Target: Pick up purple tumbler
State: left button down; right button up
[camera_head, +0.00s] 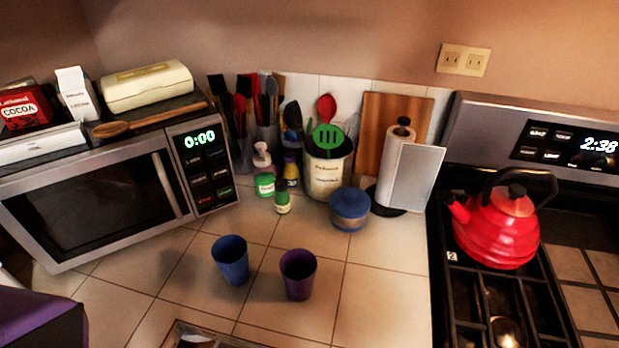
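The purple tumbler (298,280) stands upright on the tiled counter, near the front and about the middle of the picture. Its open mouth faces up. A blue tumbler (231,262) stands upright to its left, with a small gap between them. Neither of my grippers shows in the head view, so I cannot see whether they are open or shut.
A microwave (95,205) stands at left. Behind the tumblers are small bottles (264,180), a utensil crock (325,175) and a blue-lidded jar (350,210). A red kettle (495,230) sits on the stove at right. Counter right of the purple tumbler is clear.

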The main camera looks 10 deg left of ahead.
aim_at(298, 267)
jog(key=k, duration=1)
